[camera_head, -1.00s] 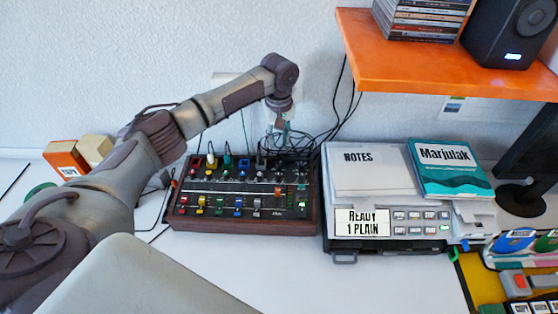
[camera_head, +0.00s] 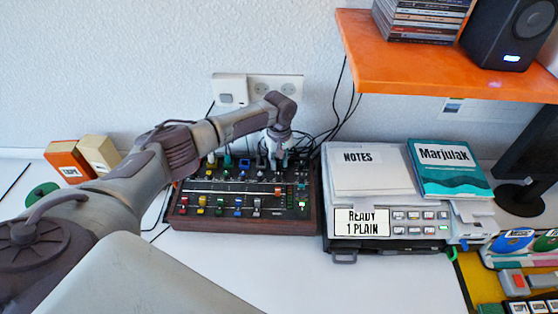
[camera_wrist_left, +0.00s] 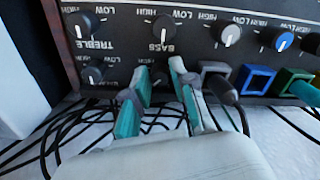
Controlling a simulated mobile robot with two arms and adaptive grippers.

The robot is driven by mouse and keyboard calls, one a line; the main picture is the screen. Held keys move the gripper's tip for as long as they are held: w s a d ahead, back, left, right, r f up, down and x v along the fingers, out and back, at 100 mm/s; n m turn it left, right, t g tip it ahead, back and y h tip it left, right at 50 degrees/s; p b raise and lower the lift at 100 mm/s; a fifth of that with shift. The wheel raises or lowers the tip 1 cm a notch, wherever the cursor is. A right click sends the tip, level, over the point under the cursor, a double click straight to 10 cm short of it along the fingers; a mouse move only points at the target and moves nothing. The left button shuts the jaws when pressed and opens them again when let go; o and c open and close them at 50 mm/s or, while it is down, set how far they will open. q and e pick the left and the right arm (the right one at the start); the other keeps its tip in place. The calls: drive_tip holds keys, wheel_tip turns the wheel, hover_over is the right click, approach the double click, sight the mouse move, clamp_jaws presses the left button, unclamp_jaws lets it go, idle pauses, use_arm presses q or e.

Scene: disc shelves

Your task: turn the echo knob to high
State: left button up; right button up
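The mixer, a black panel in a dark wooden case (camera_head: 248,226), sits on the white desk and has several knobs and coloured sliders. My left gripper (camera_head: 278,158) is over its back right part, pointing down. In the left wrist view the panel is upside down; a treble knob (camera_wrist_left: 88,22) and a bass knob (camera_wrist_left: 163,30) show there with their labels. My left gripper's teal-padded fingers (camera_wrist_left: 160,95) are apart, at the panel's back edge, with a dark knob (camera_wrist_left: 159,77) seen between them. No echo label is clearly readable. My right gripper is not in view.
Plugs and black cables (camera_wrist_left: 65,125) run along the mixer's back edge, close to the fingers. A grey machine (camera_head: 385,222) with notes stands right of the mixer. An orange shelf (camera_head: 430,70) overhangs at the upper right. The desk in front of the mixer is clear.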

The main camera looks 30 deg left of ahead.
use_arm(q)
clamp_jaws()
drive_tip(key=m+p, duration=0.1)
drive_tip(key=m, duration=0.2)
drive_tip(key=shift+m, duration=0.4)
drive_tip(key=m, duration=0.5)
drive_tip(key=shift+p, duration=0.4)
drive_tip(key=shift+m, duration=0.4)
